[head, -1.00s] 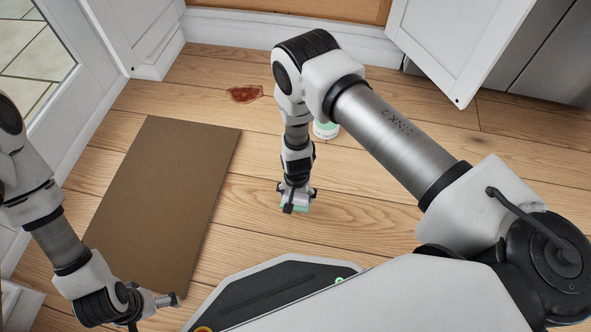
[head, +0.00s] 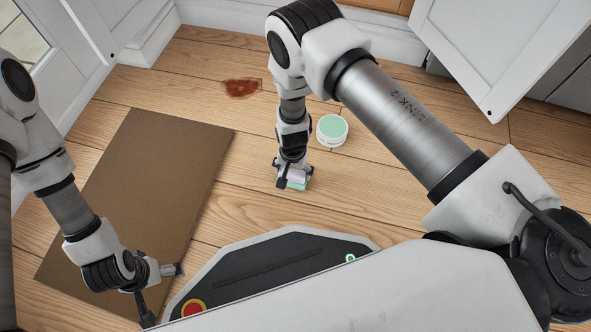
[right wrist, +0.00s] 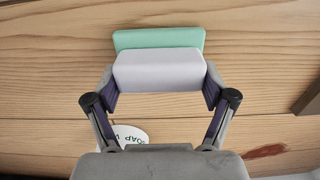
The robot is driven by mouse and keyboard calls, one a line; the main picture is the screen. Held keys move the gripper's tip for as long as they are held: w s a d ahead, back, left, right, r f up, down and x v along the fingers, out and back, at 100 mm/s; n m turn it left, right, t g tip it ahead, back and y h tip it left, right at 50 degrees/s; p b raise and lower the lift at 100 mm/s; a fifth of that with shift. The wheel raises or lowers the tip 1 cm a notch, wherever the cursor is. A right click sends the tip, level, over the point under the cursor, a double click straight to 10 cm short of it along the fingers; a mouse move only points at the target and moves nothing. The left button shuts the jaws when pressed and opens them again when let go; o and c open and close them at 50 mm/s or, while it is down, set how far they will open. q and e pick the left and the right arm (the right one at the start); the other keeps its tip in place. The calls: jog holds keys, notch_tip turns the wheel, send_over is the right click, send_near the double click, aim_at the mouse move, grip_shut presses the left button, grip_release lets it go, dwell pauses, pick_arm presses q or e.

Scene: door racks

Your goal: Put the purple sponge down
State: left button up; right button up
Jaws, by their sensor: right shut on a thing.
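The sponge is pale purple with a green layer on its far side. It shows in the right wrist view (right wrist: 160,71) between the fingers, and small in the head view (head: 297,186). My right gripper (head: 293,175) points down over the wooden floor and is shut on the sponge by its two ends. I cannot tell whether the sponge touches the floor. My left gripper (head: 162,294) is over the brown mat's near end, its fingers apart and empty.
A red-brown stain (head: 241,88) lies farther back. The brown mat (head: 150,190) is at left. A white cabinet door (head: 490,55) hangs open at back right. Floor around the sponge is clear.

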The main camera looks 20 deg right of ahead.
aim_at(293, 170)
jog(key=shift+f, duration=0.15)
jog(key=o, duration=1.1)
notch_tip(293, 170, up, 12)
jog(key=p, duration=1.1)
jog(key=shift+r, duration=0.2)
